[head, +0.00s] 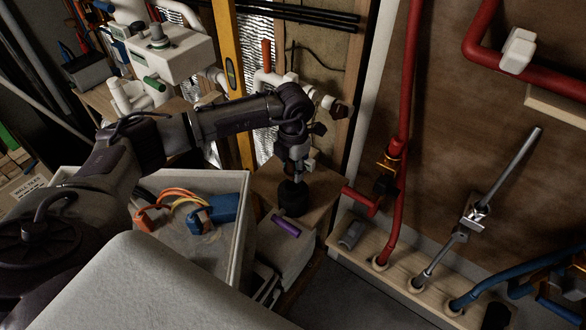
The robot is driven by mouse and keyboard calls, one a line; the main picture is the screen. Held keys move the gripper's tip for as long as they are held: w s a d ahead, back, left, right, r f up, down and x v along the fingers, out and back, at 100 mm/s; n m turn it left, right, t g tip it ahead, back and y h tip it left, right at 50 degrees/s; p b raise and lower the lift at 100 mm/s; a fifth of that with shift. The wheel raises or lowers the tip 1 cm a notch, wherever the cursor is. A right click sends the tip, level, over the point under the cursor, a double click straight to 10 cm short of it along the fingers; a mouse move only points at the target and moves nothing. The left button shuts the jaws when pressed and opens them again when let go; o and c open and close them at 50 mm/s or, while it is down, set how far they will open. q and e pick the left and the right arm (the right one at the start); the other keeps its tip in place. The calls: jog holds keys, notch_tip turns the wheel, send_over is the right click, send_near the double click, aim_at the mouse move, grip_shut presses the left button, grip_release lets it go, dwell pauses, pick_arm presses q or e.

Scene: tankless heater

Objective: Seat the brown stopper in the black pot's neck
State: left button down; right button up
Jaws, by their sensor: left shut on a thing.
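The black pot (293,197) stands on a brown wooden surface right of the white bin. My left arm reaches in from the left, and its gripper (292,172) points down just above the pot's neck. The left gripper is shut on a small dark thing that I take for the brown stopper, mostly hidden by the fingers and too dark to make out clearly. I cannot tell whether the stopper touches the neck or is inside it. My right gripper is not in view.
A white bin (247,225) holds a blue item (222,210) and orange cables. A purple cylinder (286,226) lies in front of the pot. Red pipes (399,150) rise to the right, and a yellow level (232,70) stands behind the arm.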

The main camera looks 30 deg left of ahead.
pick_arm(q)
jog(key=shift+f, duration=0.1)
dwell(0.3)
jog(key=shift+f+b, duration=1.45)
jog(key=shift+f, duration=0.15)
jog(key=shift+f+b, duration=0.5)
jog(key=shift+f, duration=0.05)
jog(key=shift+r, duration=0.2)
jog(key=shift+r+p, duration=0.3)
jog(key=shift+r, duration=0.05)
jog(key=shift+f+b, duration=0.55)
jog(key=shift+f, duration=0.05)
dwell(1.0)
jog(key=shift+r, duration=0.2)
